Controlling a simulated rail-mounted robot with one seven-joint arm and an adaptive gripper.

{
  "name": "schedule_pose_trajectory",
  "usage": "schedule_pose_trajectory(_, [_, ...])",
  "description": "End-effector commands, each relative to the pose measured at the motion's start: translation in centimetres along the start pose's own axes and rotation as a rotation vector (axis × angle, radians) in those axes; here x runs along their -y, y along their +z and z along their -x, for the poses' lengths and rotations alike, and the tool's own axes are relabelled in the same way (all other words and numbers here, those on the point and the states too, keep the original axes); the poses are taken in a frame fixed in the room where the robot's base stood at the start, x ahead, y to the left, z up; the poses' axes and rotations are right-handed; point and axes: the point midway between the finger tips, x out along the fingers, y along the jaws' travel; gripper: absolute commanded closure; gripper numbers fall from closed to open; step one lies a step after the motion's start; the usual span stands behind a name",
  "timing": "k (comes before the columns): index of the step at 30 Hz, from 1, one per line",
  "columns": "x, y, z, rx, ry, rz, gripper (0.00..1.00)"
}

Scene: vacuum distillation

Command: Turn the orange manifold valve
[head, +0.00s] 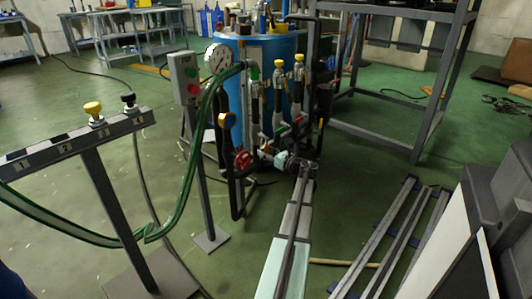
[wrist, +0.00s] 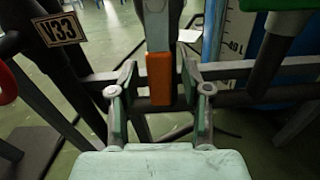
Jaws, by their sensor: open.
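The orange valve handle (wrist: 159,78) hangs upright in the middle of the wrist view, below a grey stem. My gripper (wrist: 158,90) is open, with one finger to the left of the handle and one to the right. Gaps show between the handle and both fingers. Whether the handle lies at the depth of the fingertips is hard to tell. In the head view my gripper (head: 288,161) is at the lower front of the manifold, and the orange handle cannot be made out there.
A dark horizontal pipe (wrist: 240,70) runs behind the fingers. A blue tank (head: 258,45), a gauge (head: 218,58), a red handwheel (head: 243,159) and yellow-topped valves (head: 278,66) crowd the manifold. A numbered stand (head: 75,142) is at left.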

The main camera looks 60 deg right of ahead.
Motion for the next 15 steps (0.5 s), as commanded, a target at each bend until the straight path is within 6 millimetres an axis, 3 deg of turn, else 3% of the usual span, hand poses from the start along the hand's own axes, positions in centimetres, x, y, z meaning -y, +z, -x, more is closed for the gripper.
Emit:
schedule_pose_trajectory(5, [-0.1,0.0,1.7,0.0,-0.001,0.0,0.52])
schedule_pose_trajectory(15, [-0.1,0.0,8.0,0.0,-0.003,0.0,0.52])
